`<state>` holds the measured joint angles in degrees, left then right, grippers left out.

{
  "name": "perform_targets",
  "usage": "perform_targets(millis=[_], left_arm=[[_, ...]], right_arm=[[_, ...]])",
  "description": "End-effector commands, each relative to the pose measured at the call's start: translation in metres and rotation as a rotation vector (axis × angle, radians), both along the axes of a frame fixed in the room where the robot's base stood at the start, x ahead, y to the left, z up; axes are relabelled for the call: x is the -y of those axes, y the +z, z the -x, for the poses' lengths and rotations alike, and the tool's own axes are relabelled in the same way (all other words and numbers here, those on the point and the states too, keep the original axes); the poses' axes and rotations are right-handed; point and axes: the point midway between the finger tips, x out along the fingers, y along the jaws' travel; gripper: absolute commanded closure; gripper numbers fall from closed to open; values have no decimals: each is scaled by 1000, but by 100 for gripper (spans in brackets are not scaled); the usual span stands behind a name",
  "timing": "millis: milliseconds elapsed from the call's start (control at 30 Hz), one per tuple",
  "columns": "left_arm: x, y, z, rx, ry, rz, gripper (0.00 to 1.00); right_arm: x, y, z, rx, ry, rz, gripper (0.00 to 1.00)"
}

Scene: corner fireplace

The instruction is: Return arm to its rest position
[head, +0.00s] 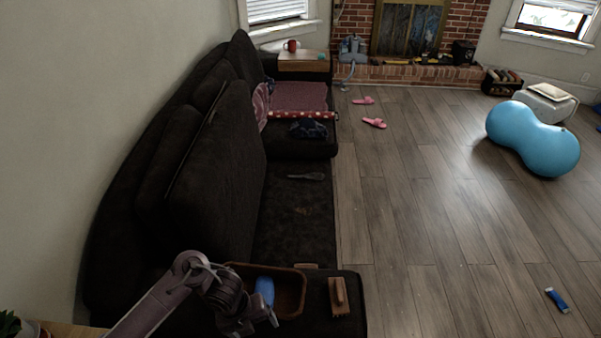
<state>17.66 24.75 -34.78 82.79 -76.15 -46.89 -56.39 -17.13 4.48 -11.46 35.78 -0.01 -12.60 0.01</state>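My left arm comes in from the bottom left of the head view. Its gripper (262,318) is over the near end of the dark sofa, at the front of a brown open box (292,291). The gripper is small and dark, and I cannot tell whether its fingers are open or shut. A blue item (265,288) shows in the box just behind the gripper, partly hidden by the arm. I cannot tell whether they touch. My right gripper is not in view.
The dark sofa (290,225) runs away along the left wall. A brown brush-like item (339,296) lies right of the box. Pink slippers (374,123), a blue peanut-shaped ball (534,140) and a blue tube (557,300) are on the floor. The middle floor is clear.

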Motion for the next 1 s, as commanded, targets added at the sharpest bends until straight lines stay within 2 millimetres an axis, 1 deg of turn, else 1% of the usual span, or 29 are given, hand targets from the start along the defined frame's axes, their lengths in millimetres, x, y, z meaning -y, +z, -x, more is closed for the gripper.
perform_targets(millis=[33, 167, 267, 367, 467, 500, 567, 600, 667, 700, 733, 767, 800, 900, 1000], left_arm=[[4, -10, 3, -24, 66, 22, 19], [12, -36, 7, -87, 277, 80, 19], [17, -63, 12, -150, 491, 127, 19], [18, -97, 19, -222, 748, 170, 19], [13, -141, 35, -300, 1057, 201, 19], [8, -162, 44, -330, 1197, 208, 19], [-3, -195, 64, -370, 1418, 210, 19], [-12, -217, 80, -390, 1570, 206, 19], [-29, -249, 111, -407, 1790, 187, 19], [-41, -267, 131, -407, 1921, 171, 19], [-49, -279, 148, -405, 2012, 158, 19], [-57, -289, 164, -397, 2096, 144, 19], [-68, -301, 186, -383, 2196, 124, 19], [-90, -321, 235, -339, 2391, 77, 19], [-105, -331, 270, -293, 2516, 41, 19]], right_arm=[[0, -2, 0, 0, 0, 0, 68], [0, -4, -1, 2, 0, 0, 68], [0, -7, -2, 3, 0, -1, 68], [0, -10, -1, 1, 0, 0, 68], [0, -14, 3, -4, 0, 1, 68], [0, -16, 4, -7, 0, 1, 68], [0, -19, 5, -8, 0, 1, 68], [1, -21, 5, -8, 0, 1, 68], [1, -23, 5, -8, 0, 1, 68], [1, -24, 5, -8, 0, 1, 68], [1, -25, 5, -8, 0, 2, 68], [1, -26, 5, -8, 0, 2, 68], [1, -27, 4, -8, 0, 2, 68], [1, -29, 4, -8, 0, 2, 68], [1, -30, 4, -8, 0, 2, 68]])
